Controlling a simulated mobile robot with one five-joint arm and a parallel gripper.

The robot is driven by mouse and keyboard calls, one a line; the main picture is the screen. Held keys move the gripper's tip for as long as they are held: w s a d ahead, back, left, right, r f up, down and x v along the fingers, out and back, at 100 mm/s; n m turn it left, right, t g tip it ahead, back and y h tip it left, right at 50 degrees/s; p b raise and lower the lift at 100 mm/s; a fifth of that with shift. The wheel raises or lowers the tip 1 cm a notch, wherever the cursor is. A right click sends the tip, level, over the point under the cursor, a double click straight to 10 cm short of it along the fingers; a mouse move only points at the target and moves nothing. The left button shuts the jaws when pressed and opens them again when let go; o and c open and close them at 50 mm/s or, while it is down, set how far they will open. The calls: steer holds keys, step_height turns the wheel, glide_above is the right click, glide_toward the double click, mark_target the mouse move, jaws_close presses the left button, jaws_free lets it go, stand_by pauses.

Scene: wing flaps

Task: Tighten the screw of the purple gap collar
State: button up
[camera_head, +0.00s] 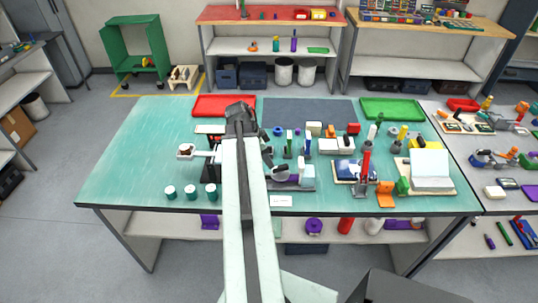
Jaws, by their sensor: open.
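My arm reaches over the teal workbench (140,150) from the front, and its dark elbow is near the bench middle. My gripper (281,173) appears just right of the arm, low over a grey fixture. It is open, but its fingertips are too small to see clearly. A purple part (291,179) sits on that fixture, right beside or under the gripper. It may be the purple gap collar, but its gap and screw cannot be made out. I cannot tell whether the gripper touches it. My arm and gripper hide part of the fixture.
Several green cylinders (190,191) stand at the front left. A red tray (210,105) and green tray (392,108) lie at the back. A red upright tool (366,160) and other fixtures crowd the right. The bench's left end is clear.

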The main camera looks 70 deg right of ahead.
mark_target(275, 169)
steer(key=b+x, duration=0.7)
steer(key=x, duration=0.1)
steer(key=shift+s, duration=0.15)
steer(key=shift+d+r, duration=0.1)
